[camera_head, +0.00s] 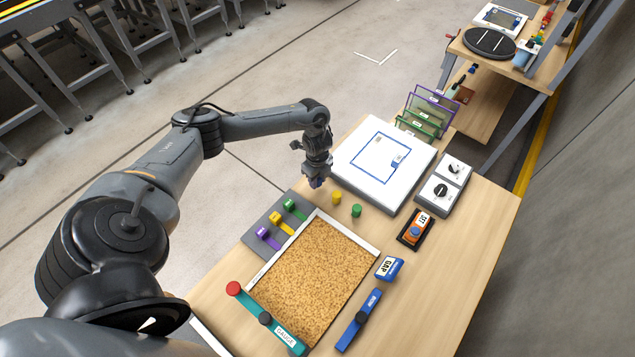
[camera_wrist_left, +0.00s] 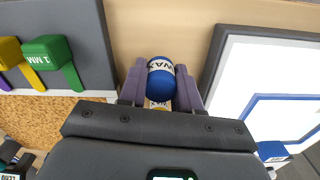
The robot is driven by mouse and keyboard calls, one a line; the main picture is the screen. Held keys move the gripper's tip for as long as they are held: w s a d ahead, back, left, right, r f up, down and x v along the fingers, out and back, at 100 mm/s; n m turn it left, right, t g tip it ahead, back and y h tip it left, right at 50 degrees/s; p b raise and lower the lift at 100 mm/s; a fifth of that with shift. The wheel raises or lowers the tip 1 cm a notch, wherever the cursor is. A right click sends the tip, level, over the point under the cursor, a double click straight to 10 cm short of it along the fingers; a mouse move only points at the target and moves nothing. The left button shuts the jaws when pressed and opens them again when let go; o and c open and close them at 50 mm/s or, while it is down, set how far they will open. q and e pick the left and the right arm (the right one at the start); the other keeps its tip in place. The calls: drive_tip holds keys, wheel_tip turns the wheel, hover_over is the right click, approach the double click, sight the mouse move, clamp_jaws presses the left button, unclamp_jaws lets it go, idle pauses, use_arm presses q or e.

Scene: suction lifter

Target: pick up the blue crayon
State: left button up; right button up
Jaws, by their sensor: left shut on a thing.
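The blue crayon (camera_wrist_left: 161,78) is a short blue cylinder with a white band reading "WAX". In the wrist view it sits between the two fingers of my left gripper (camera_wrist_left: 161,88), which is shut on it. In the head view my left gripper (camera_head: 317,181) points down near the table's far left edge, and only a little blue shows at its tip. I cannot tell whether the crayon is clear of the table. A yellow crayon (camera_head: 337,197) and a green crayon (camera_head: 356,211) stand to its right in a row. My right gripper is not in view.
A white board (camera_head: 372,190) with a blue outline lies just right of the gripper. A grey plate with coloured tabs (camera_head: 263,250) and a cork board (camera_head: 318,270) lie nearer. Green and purple frames (camera_head: 428,112) stand behind. Control boxes (camera_head: 438,192) stand at right.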

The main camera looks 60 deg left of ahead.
use_arm(q)
drive_tip(key=d+r, duration=0.2)
drive_tip(key=w+d+r, duration=0.1)
drive_tip(key=d, duration=0.2)
drive_tip(key=d+r, duration=0.2)
drive_tip(key=shift+w+d+r, duration=0.15)
drive_tip(key=shift+w+r, duration=0.2)
drive_tip(key=shift+w, duration=0.05)
drive_tip(key=d, duration=0.1)
drive_tip(key=d+r+p, duration=0.1)
drive_tip(key=w+d+r+p, duration=0.1)
drive_tip(key=d, duration=0.1)
drive_tip(key=shift+r, duration=0.25)
drive_tip(key=o, duration=0.3)
drive_tip(key=shift+c, duration=1)
